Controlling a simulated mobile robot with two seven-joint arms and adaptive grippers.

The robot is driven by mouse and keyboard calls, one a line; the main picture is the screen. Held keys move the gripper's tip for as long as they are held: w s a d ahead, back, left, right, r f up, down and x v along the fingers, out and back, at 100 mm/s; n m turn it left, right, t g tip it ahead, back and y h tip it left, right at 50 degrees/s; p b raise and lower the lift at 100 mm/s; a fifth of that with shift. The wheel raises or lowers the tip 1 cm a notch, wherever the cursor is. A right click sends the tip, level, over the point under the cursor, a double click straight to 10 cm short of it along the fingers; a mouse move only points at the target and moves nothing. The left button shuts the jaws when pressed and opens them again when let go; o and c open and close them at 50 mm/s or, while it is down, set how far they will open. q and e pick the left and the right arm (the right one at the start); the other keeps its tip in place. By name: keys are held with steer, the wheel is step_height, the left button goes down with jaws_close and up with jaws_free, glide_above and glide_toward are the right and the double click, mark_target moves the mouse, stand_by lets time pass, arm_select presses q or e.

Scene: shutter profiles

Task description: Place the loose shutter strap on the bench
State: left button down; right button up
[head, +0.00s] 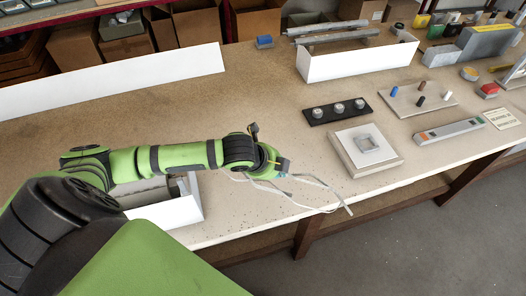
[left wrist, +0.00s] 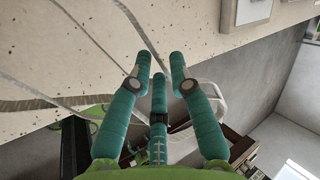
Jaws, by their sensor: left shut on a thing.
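The shutter strap (head: 308,182) is a pale grey, thin, looped band near the bench's front edge. My left gripper (head: 280,168) is shut on it. In the left wrist view the gripper's green fingers (left wrist: 160,66) are close together, with a strip of strap (left wrist: 151,42) running up from between them. Other strap lengths trail to the left and loop out at the right. In the head view one end reaches out past the front edge. I cannot tell whether the strap touches the bench (head: 250,95). My right gripper is not in view.
A square block with a raised frame (head: 368,150) stands right of the strap. Behind are a black strip with three knobs (head: 338,110), a peg board (head: 418,99) and a white bin of profiles (head: 358,62). Another white bin (head: 170,215) is under my arm. The bench's middle is clear.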

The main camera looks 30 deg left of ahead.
arm_select(q)
steer(key=w+a+f+b, duration=0.2)
steer(key=b, duration=0.1)
steer(key=w+a+f+b, duration=0.2)
steer(key=a+b, duration=0.1)
steer(key=b, duration=0.1)
steer(key=w+a+f+b, duration=0.2)
steer(key=b, duration=0.1)
steer(key=shift+w+a+f+b, duration=0.35)
steer(key=shift+b, duration=0.05)
steer(key=shift+w+a+b, duration=0.25)
steer(key=shift+a+b, duration=0.05)
steer(key=shift+a, duration=0.05)
step_height(320, 180, down, 4)
steer(key=b, duration=0.5)
steer(key=shift+f, duration=0.1)
steer(key=c, duration=1.1)
jaws_free()
steer(key=shift+c, duration=0.2)
steer(key=v, duration=1.2)
steer(key=shift+b, duration=0.3)
